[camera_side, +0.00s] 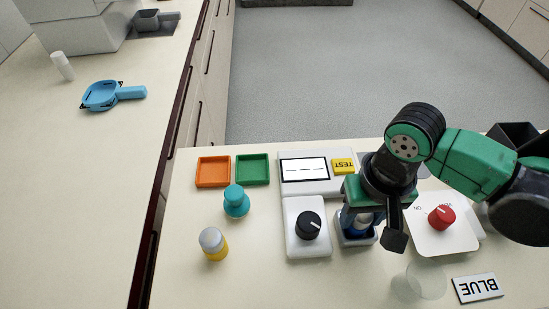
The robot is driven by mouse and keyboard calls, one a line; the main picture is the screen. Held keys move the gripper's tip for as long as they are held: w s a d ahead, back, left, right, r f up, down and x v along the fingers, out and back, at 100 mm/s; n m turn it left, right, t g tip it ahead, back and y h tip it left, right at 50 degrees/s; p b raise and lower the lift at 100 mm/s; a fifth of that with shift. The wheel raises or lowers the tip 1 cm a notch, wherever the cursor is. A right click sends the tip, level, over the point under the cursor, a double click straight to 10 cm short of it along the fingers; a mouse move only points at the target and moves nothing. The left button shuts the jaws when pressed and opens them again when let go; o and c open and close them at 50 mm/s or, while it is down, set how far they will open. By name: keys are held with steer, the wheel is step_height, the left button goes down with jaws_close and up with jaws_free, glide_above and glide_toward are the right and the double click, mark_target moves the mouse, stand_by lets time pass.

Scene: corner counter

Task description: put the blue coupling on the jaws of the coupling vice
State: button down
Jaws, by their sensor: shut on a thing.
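My gripper (374,222) is at the right of the counter, pointing down, its dark fingers shut on the blue coupling (362,221). The coupling shows only in part, with a pale band between the fingers. It is at a small grey open-topped holder (357,241); I cannot tell whether it touches the holder's floor or hangs just above it. I cannot tell for certain which thing is the coupling vice; the holder stands between a white unit with a black knob (308,226) and a white plate with a red knob (441,217).
A teal piece (236,201) and a yellow piece with grey top (213,244) stand to the left. Orange (213,171) and green (252,169) trays and a display unit (304,169) lie behind.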

steer(key=shift+c, duration=2)
jaws_free()
steer(key=shift+f, duration=0.1)
step_height(320, 180, up, 12)
steer(key=w+d+t, duration=0.2)
steer(key=d+t, duration=0.1)
steer(key=d, duration=0.7)
steer(key=w+d+t, duration=0.2)
steer(key=d+t, duration=0.2)
steer(key=d, duration=0.6)
steer(key=shift+d+f, duration=0.3)
steer(key=shift+f, duration=0.15)
steer(key=shift+w, duration=0.1)
